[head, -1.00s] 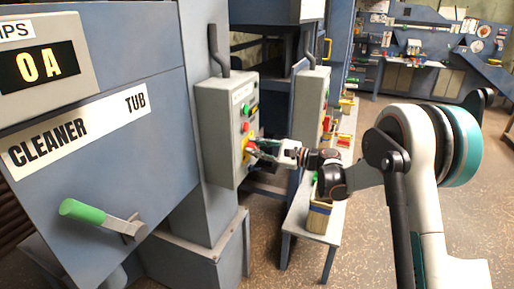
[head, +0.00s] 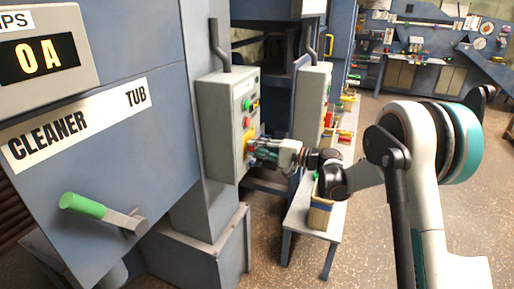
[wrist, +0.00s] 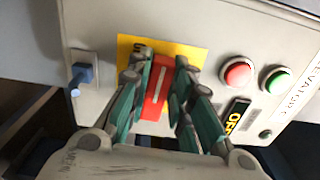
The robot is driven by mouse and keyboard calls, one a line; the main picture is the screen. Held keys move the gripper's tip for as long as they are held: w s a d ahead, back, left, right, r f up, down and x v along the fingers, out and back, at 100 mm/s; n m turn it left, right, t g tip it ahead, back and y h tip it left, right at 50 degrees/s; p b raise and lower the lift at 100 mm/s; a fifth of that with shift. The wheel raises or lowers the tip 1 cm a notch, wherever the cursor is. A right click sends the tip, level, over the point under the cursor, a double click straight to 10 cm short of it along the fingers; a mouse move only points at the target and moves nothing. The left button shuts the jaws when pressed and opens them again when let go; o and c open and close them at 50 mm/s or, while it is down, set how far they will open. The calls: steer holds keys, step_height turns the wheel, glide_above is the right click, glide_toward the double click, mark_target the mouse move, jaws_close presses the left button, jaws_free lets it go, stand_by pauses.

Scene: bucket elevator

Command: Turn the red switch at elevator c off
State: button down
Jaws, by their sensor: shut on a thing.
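The red switch (wrist: 158,95) is a red handle with a pale line along it, on a yellow plate (wrist: 190,52) on a grey control box (head: 216,140). In the wrist view the handle lies between the two green-padded fingers of my gripper (wrist: 164,72), which is shut on it. The handle is close to upright in that view, tilted slightly. In the head view my gripper (head: 256,149) is at the box's lower front and hides most of the switch. The box's label is only partly readable in the wrist view.
A red button (wrist: 237,73), a green button (wrist: 277,80) and a black OFF-marked display (wrist: 237,114) are beside the switch. A blue toggle (wrist: 82,73) is on the other side. A second grey box (head: 311,105) and a low bench (head: 325,236) stand close behind my gripper.

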steer(key=shift+f+n, duration=0.15)
steer(key=shift+n, duration=0.25)
steer(key=c, duration=1.4)
jaws_free()
steer(key=shift+c, duration=0.2)
steer(key=shift+d, duration=0.15)
steer(key=v, duration=1.1)
steer(key=shift+s+d, duration=0.15)
steer(key=shift+d, duration=0.25)
